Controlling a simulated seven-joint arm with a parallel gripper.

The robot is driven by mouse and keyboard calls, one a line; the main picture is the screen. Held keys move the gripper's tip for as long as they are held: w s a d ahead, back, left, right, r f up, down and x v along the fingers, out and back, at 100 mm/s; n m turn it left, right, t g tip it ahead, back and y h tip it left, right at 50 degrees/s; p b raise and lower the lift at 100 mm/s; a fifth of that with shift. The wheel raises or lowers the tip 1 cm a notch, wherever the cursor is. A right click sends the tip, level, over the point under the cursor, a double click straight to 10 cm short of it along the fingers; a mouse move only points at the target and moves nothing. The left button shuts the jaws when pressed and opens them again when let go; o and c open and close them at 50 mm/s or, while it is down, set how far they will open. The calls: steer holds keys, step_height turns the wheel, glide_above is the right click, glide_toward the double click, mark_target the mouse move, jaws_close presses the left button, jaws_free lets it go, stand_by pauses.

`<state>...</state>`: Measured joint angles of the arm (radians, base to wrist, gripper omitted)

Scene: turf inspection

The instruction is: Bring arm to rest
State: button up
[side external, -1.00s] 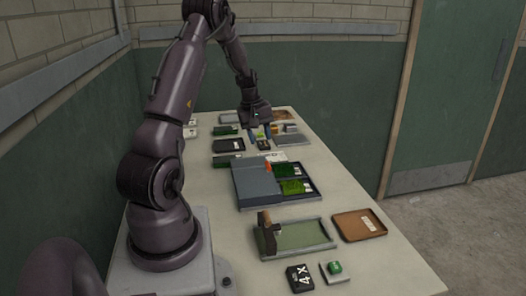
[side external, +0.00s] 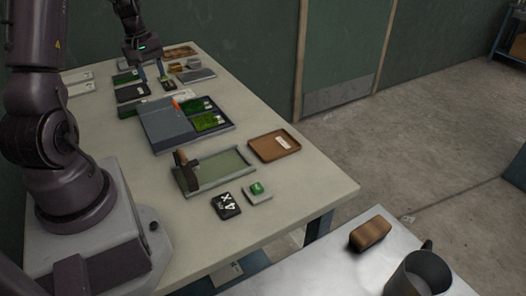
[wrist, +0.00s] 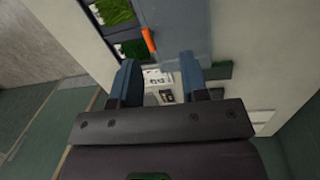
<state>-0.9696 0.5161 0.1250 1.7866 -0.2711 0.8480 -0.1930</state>
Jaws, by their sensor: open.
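My gripper (side external: 152,74) hangs over the far part of the table (side external: 265,215), with its two blue fingers apart and pointing down. In the wrist view the fingers of my gripper (wrist: 160,75) are spread, with nothing held between them. White and dark small items lie on the table beneath the gap. The side view cuts off the upper part of my arm.
A tray with a grey cover (side external: 166,127), green turf pieces (side external: 211,122) and an orange marker (side external: 176,103) lies mid-table. Nearer are a green tray (side external: 225,168), a brown tray (side external: 275,146), a black 4X block (side external: 226,206) and a green button (side external: 257,188). A mug (side external: 412,275) stands on another surface.

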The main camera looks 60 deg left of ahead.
steer(key=w+d+r+m, duration=0.1)
steer(key=d+r+m, duration=0.35)
steer(key=d, duration=0.55)
steer(key=w+d+r+m, duration=0.2)
steer(key=d+r+m, duration=0.3)
steer(key=d, duration=0.5)
steer(key=s+d+r+m+t, duration=0.2)
steer(key=d+r+m, duration=0.1)
steer(key=d, duration=0.4)
steer(key=s+d+r+m+t, duration=0.2)
steer(key=s+d+r+m, duration=0.1)
steer(key=d, duration=0.5)
steer(key=shift+s+d+r+m+y, duration=0.15)
steer(key=shift+s+r+m+y, duration=0.15)
steer(key=shift+m, duration=0.25)
